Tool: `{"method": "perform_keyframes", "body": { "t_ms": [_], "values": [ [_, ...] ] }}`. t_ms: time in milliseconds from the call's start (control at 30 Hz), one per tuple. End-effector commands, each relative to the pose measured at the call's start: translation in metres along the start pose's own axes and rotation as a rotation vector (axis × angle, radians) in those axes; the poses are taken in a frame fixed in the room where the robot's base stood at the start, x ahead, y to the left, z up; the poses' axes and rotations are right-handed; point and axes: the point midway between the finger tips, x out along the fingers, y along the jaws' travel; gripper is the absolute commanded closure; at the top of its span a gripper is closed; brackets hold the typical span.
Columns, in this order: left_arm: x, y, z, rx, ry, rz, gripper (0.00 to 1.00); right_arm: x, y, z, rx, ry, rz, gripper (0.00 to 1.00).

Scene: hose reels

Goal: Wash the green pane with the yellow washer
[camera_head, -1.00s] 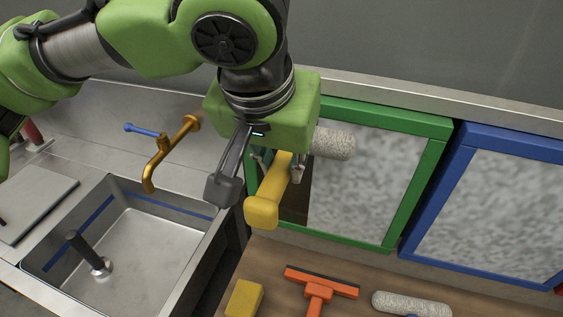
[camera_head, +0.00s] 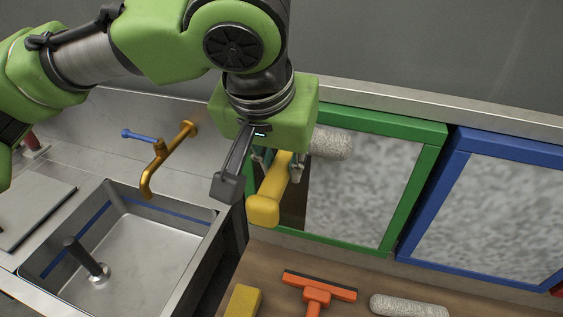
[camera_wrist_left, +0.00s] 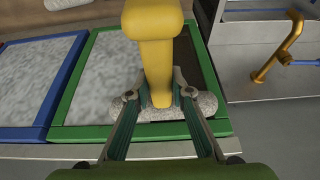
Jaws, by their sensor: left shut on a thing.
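My left gripper (camera_head: 262,172) is shut on the yellow handle of the yellow washer (camera_head: 266,203). The washer's pale fleece head (camera_head: 331,143) lies across the upper part of the green pane (camera_head: 352,195), at or very near its glass; exact contact is hard to tell. The pane has a green frame and mottled grey glass, with a dark, clear strip down its left side. The left wrist view shows the gripper (camera_wrist_left: 160,97) on the handle (camera_wrist_left: 153,45), the fleece head crosswise beyond the fingers, and the green pane (camera_wrist_left: 105,75) with the dark strip at right. My right gripper is not in view.
A blue-framed pane (camera_head: 494,210) stands to the right. A sink (camera_head: 150,255) with a brass tap (camera_head: 165,160) is at left. On the wooden surface in front lie an orange squeegee (camera_head: 317,292), a yellow block (camera_head: 243,301) and another fleece washer (camera_head: 408,306).

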Motion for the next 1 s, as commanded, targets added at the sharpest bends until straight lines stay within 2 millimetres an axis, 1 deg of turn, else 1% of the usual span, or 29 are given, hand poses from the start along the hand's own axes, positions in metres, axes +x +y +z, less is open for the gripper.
{"method": "perform_keyframes", "body": {
  "t_ms": [467, 733, 867, 1000],
  "values": [
    [0.000, 0.000, -0.002, -0.001, 0.001, 0.001, 1.00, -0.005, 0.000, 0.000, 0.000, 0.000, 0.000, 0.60],
    [0.001, 0.000, -0.002, -0.001, 0.002, 0.001, 1.00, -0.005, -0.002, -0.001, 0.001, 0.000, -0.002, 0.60],
    [0.006, 0.000, 0.001, -0.001, 0.001, 0.001, 1.00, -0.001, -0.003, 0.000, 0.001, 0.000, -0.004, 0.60],
    [0.017, 0.000, 0.006, -0.001, 0.001, 0.000, 1.00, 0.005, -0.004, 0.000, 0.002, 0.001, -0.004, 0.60]
  ]
}}
